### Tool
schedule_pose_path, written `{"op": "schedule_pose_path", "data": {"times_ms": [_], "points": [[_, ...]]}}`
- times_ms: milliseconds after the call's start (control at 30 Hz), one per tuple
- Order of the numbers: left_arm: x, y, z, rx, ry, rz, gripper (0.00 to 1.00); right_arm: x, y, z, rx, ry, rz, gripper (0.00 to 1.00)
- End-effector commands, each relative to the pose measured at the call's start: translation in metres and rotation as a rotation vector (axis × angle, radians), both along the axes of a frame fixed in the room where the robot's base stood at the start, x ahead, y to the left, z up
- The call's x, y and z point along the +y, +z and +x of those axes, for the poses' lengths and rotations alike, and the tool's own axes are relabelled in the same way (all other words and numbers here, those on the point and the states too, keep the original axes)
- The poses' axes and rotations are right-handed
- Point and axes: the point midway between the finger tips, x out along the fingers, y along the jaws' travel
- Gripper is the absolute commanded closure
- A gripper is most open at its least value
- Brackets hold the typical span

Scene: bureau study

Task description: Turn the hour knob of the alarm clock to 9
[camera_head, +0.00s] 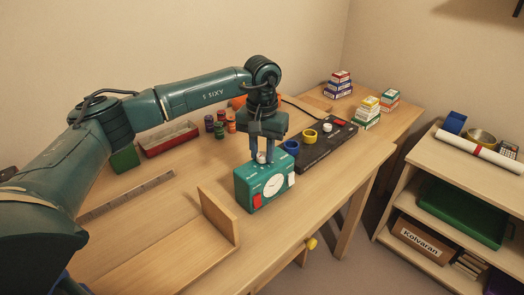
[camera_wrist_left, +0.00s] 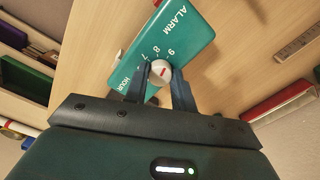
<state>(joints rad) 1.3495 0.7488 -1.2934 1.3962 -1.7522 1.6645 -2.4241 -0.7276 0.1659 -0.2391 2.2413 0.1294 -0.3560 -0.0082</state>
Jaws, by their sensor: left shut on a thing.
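The teal alarm clock (camera_head: 243,186) stands on the desk, with a white dial and red parts on its front. My left gripper (camera_head: 271,160) points down over its top, fingers on either side of the white hour knob (camera_head: 261,157). In the left wrist view, the fingers (camera_wrist_left: 161,80) are shut on the hour knob (camera_wrist_left: 160,70), which has a red mark. The figures 7, 8 and 9 and the words HOUR and ALARM show on the clock's top (camera_wrist_left: 178,38). I cannot tell which figure the mark points at. My right gripper is not in view.
A wooden stand (camera_head: 219,218) is close in front of the clock. A ruler (camera_head: 127,195) and a red box (camera_head: 169,139) lie left. A shelf (camera_head: 450,183) stands at right.

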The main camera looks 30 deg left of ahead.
Motion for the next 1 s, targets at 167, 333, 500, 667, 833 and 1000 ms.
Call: {"op": "schedule_pose_path", "data": {"times_ms": [167,333,500,667,833,1000], "points": [[0.0001,0.0008,0.0003,-0.002,-0.076,0.000,0.97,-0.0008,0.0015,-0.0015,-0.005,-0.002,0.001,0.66],[0.0001,0.0009,0.0003,-0.002,-0.114,0.000,0.97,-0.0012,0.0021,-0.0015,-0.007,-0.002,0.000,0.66],[0.0001,0.0010,0.0003,-0.002,-0.128,0.000,0.97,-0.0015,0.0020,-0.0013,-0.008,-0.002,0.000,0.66],[0.0001,0.0010,0.0003,-0.001,-0.128,0.000,0.97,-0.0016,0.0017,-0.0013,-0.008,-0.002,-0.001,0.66],[0.0001,0.0010,0.0003,-0.001,-0.127,0.000,0.74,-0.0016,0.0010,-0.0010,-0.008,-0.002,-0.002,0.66],[0.0001,0.0008,0.0002,-0.001,-0.127,0.000,0.60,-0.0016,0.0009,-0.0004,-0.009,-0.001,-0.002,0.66]]}}
